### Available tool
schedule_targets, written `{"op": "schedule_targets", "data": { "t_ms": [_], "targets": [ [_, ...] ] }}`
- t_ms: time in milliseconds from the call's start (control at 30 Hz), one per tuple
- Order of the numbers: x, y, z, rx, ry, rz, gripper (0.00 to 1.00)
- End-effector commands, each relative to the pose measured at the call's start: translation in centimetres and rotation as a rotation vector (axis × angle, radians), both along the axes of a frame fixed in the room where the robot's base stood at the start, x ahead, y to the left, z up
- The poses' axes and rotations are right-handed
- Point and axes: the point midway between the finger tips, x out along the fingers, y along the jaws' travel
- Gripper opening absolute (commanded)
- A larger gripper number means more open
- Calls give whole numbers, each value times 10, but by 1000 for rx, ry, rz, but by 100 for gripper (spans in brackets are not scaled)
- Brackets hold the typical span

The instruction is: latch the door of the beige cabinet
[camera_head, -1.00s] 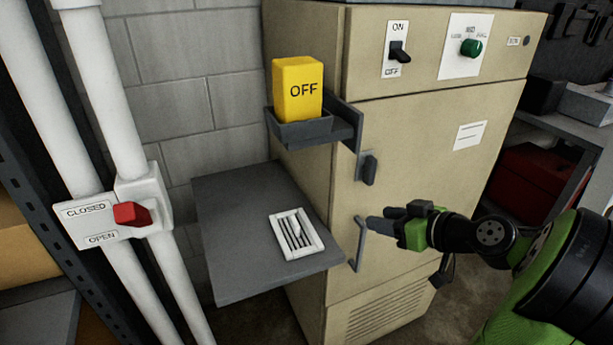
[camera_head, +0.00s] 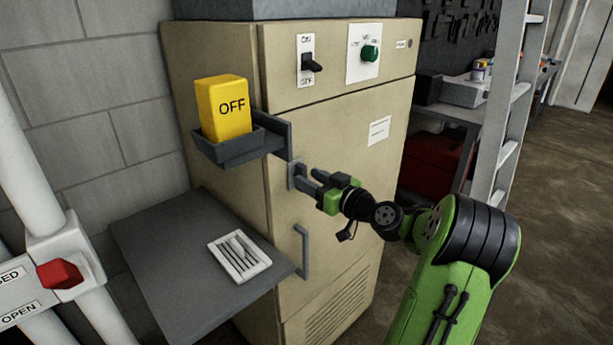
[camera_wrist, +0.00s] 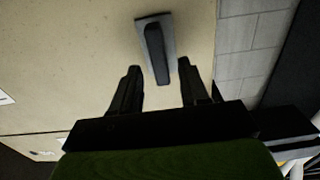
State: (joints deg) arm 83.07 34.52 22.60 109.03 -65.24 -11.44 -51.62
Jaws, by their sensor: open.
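The beige cabinet (camera_head: 345,165) stands in the middle of the head view, and its door looks closed. A dark latch handle on a grey plate (camera_head: 293,176) sits at the door's left edge, partly hidden by my gripper. In the wrist view the latch handle (camera_wrist: 156,52) is a nearly upright, slightly tilted bar. My gripper (camera_head: 311,181) is open at the latch; in the wrist view its two fingers (camera_wrist: 157,80) lie on either side of the handle's lower end. I cannot tell whether they touch it. A grey pull handle (camera_head: 303,252) is lower on the door.
A yellow block marked OFF (camera_head: 223,108) sits in a grey holder (camera_head: 225,150) left of the latch. A grey shelf (camera_head: 165,250) carrying a white vent grille (camera_head: 240,255) juts out below. A ladder (camera_head: 505,120) stands at right, with open floor beside it.

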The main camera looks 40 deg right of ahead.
Motion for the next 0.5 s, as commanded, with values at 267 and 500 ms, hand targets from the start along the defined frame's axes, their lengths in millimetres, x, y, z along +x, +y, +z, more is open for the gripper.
{"op": "schedule_targets", "data": {
  "t_ms": [267, 500],
  "targets": [
    [21, 0, 0, 0, 0, 0, 45],
    [20, 0, 0, 0, 1, 0, 31]
  ]
}}
